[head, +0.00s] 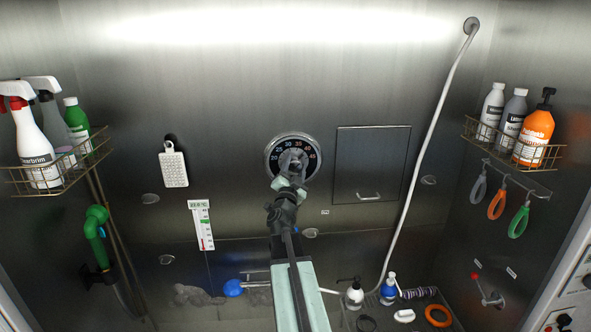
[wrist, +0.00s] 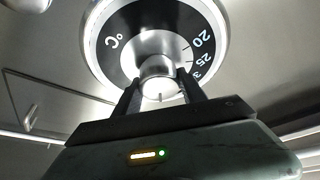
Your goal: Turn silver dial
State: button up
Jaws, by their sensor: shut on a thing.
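My gripper (wrist: 162,95) is shut on the knob, one finger on each side. In the head view my gripper (head: 291,182) covers the lower part of the dial.
A wall panel with a handle (head: 372,165) is right of the dial, and a white hose (head: 432,135) hangs beyond it. A white perforated block (head: 173,167) and a thermometer card (head: 202,225) are at left. Bottle racks flank both sides.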

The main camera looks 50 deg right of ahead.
jog(key=n+t+y+b, duration=0.1)
jog(key=n+t, duration=0.1)
jog(key=n, duration=0.2)
jog(key=n+t+y+b, duration=0.1)
jog(key=n+t, duration=0.1)
jog(key=n, duration=0.2)
jog(key=shift+n, duration=0.7)
jog(key=o, duration=1.4)
jog(key=shift+c, duration=0.2)
jog(key=b+v, duration=0.3)
jog(key=v, duration=0.5)
